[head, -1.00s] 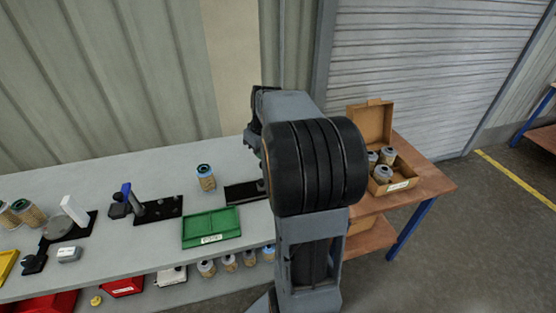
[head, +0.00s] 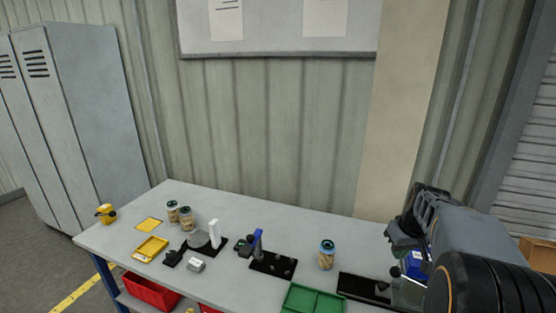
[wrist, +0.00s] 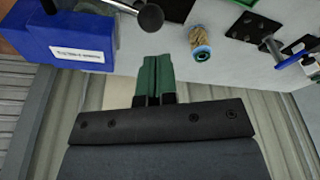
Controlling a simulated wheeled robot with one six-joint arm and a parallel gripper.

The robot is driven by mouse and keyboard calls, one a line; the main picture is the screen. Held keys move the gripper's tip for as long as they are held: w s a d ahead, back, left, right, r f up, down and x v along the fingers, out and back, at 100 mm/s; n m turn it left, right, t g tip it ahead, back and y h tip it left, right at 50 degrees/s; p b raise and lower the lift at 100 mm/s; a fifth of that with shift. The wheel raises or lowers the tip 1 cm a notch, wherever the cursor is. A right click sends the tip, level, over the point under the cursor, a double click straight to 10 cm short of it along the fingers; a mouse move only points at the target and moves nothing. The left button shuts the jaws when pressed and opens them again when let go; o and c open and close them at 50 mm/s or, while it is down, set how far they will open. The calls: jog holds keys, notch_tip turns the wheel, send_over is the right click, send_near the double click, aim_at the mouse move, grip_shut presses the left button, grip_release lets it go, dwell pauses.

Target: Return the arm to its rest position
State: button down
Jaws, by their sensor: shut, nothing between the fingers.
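My gripper (wrist: 154,78) shows in the wrist view with its two green fingers together and nothing between them. It is above the grey workbench (head: 330,226). In the head view my arm fills the lower right corner, and the fingertips cannot be made out. A cartridge with a blue cap (head: 327,255) stands upright on the bench, left of my arm. It also shows in the wrist view (wrist: 199,44), apart from the fingers.
A blue labelled box (wrist: 75,42) and a black ball knob (wrist: 150,18) are close to my gripper. A green tray (head: 313,299), a black fixture with a blue handle (head: 258,245), two cartridges (head: 179,215) and a yellow tray (head: 151,247) occupy the bench. Lockers (head: 85,110) stand at left.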

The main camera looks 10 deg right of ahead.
jog(key=shift+s+a+f+m, duration=0.2)
jog(key=shift+s+f+m, duration=0.45)
jog(key=shift+f, duration=0.2)
jog(key=s+a+r+t, duration=0.1)
jog(key=s+a, duration=0.4)
jog(key=a, duration=0.5)
jog(key=s+a+r+n+t, duration=0.1)
jog(key=s+a, duration=0.5)
jog(key=a, duration=0.3)
jog(key=shift+s+a, duration=0.3)
jog(key=shift+a, duration=0.1)
jog(key=shift+d+r, duration=0.1)
jog(key=shift+d, duration=0.05)
